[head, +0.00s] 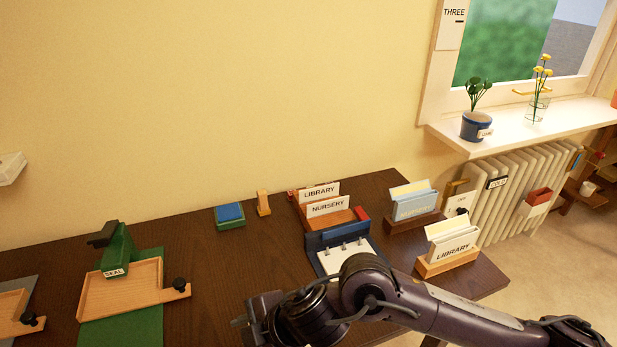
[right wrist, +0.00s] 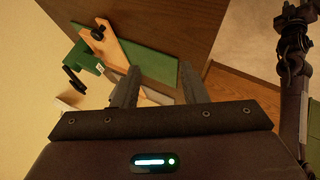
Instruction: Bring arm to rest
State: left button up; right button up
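My right arm (head: 460,312) comes in from the lower right in the head view and reaches over the front of the dark desk (head: 215,275). Its gripper end (head: 254,320) is near the bottom edge, and its fingers are hard to make out there. In the right wrist view the two fingers of my right gripper (right wrist: 158,88) stand apart with nothing between them. Beyond them lie the green mat and the wooden tray of the seal stand. My left gripper does not show in the head view.
A seal stand (head: 118,248) with a wooden tray (head: 95,293) sits left on a green mat (head: 135,330). A blue-topped pad (head: 230,213), a card holder (head: 327,223), a white notepad (head: 345,254) and two card boxes (head: 412,218) (head: 450,263) are close beyond the arm.

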notch_tip(320, 180, up, 5)
jog(key=a+m+t+y, duration=0.2)
jog(key=a+m, duration=0.1)
jog(key=w+d+m+t+h, duration=0.4)
jog(key=d+m, duration=0.6)
jog(key=d, duration=0.1)
jog(key=s+d+f+m+g+h, duration=0.2)
jog(key=s+d+f+m, duration=0.15)
jog(key=d, duration=0.45)
jog(key=s+d+f+m+g+h, duration=0.1)
jog(key=s+d+f+m+h, duration=0.1)
jog(key=s+d+f, duration=0.35)
jog(key=s+d+f+m+g+h, duration=0.2)
jog(key=s+d+m, duration=0.1)
jog(key=d, duration=0.6)
notch_tip(320, 180, down, 28)
jog(key=g, duration=0.1)
jog(key=s+d+f+g, duration=0.1)
jog(key=s+d+f, duration=0.2)
jog(key=s+f, duration=1.7)
jog(key=shift+s+d+g, duration=0.15)
jog(key=shift+s+g, duration=0.15)
jog(key=shift+s, duration=0.15)
